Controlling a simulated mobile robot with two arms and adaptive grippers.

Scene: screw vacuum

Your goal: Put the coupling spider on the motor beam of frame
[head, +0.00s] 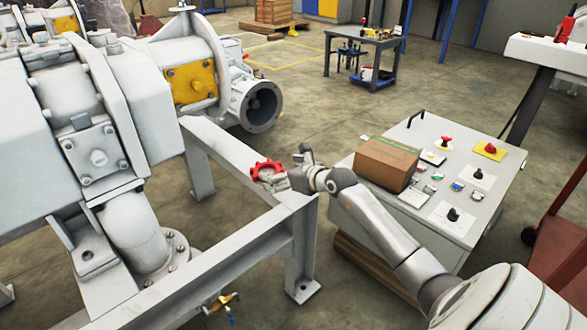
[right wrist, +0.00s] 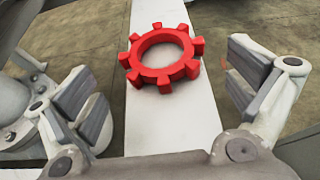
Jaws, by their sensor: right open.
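The coupling spider (head: 268,170) is a red toothed ring. In the head view it lies on the light grey motor beam (head: 222,143) of the frame, near the beam's front corner. In the right wrist view the spider (right wrist: 162,58) lies flat on the beam (right wrist: 155,125), with all of its ring in sight. My right gripper (head: 285,178) is just beside the spider at the beam's end. In the right wrist view its fingers (right wrist: 165,95) stand wide apart on either side of the beam, open and empty, apart from the spider. My left gripper is not in view.
A grey control cabinet (head: 455,220) with knobs and a cardboard box (head: 387,163) stands right of the beam. The large white vacuum machine (head: 90,110) fills the left. A workbench (head: 365,45) stands at the back. Open floor lies between the beam and the bench.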

